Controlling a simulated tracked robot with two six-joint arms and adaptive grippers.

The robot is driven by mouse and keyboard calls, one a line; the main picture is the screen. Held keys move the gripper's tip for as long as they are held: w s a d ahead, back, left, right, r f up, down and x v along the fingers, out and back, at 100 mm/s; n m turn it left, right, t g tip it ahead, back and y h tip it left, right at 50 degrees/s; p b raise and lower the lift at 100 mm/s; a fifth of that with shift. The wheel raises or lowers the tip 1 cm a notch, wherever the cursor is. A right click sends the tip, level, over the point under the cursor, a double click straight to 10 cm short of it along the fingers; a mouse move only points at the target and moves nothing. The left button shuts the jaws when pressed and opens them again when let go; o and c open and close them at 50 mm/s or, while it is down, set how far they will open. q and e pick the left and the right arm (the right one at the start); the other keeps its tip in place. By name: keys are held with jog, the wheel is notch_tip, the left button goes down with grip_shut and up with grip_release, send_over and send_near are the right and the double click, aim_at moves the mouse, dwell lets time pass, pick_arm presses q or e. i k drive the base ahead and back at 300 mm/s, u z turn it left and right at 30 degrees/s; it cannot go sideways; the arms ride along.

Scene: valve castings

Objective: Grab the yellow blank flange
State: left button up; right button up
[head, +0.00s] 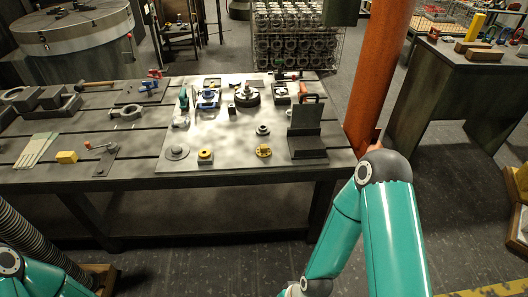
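A small yellow round flange-like part (263,151) lies on the light metal plate near the front edge of the workbench, left of a dark angle plate. A second small part, yellow with a dark top (205,157), sits to its left on the same plate. At this size I cannot make out bolt holes or a blank face clearly. My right arm rises at the lower right and bends down to the bottom edge; its gripper is out of the picture. Only a bit of my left arm shows at the bottom left, without its gripper.
Bare plate surrounds the yellow parts.

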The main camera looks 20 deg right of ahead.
aim_at(263, 151)
jog(key=z, duration=0.05)
jog(key=i, duration=1)
jog(key=u, duration=0.05)
